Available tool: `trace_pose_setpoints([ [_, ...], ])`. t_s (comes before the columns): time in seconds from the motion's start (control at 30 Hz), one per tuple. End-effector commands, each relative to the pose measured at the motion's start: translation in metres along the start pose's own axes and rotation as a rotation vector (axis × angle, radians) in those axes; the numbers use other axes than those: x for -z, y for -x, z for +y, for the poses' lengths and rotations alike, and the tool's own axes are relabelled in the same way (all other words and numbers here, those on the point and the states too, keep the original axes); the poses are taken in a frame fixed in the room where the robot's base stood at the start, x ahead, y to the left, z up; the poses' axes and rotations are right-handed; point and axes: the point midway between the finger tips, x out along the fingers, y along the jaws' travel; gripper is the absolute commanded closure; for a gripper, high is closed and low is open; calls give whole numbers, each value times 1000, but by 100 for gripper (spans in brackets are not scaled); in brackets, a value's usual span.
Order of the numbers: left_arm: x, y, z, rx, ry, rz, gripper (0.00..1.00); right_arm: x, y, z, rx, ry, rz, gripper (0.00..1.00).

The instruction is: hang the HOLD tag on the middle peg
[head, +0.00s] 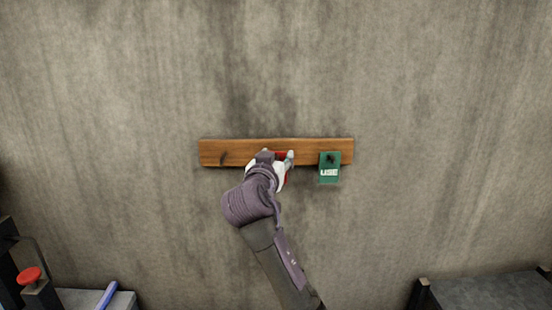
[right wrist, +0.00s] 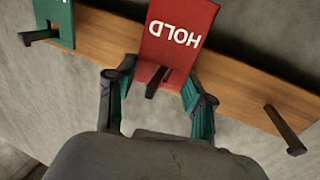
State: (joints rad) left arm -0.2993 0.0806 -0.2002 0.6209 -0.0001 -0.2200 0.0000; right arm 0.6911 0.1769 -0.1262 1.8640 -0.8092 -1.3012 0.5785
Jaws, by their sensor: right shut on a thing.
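A wooden peg board (head: 240,146) is fixed on the wall. The red HOLD tag (right wrist: 182,28) lies against the board at its middle, with its lettering upside down in the right wrist view. The dark middle peg (right wrist: 156,82) shows in front of the tag's upper part and appears to pass through it. My right gripper (right wrist: 160,76) is shut on the tag, a finger at each side edge. In the head view my right gripper (head: 277,160) hides most of the tag and the middle peg. My left gripper is not in view.
A green USE tag (head: 329,172) hangs on the right peg. The left peg (head: 222,157) is bare; it also shows in the right wrist view (right wrist: 284,128). A red knob (head: 30,276) and a blue item (head: 107,295) are low at the left. A grey surface (head: 490,292) is low at the right.

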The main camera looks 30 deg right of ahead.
Motion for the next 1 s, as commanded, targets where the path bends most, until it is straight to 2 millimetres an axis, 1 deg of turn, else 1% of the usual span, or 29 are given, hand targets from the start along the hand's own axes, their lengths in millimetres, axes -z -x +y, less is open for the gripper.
trace_pose_setpoints([
  [0.1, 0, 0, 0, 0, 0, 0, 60, 0, 0, 0, 0, 0, 0, 65],
  [0.13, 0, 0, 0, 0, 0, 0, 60, 0, 0, 0, 0, 0, 0, 42],
  [0.27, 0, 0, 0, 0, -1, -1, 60, 0, 0, 0, 0, 0, 0, 20],
  [0.3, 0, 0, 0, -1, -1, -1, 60, 0, 0, 0, 0, 0, 0, 18],
  [0.57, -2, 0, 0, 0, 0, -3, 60, 0, 0, 0, 0, 0, 0, 18],
  [0.67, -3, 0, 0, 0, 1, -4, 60, 0, 4, 0, 1, 0, 0, 18],
  [0.77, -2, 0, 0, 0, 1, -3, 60, -1, 16, -1, 3, 0, -1, 18],
  [0.87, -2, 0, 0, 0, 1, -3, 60, -1, 36, -1, 5, -3, -1, 18],
  [1.0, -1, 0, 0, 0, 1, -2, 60, -1, 67, -1, 5, -4, -2, 18],
])
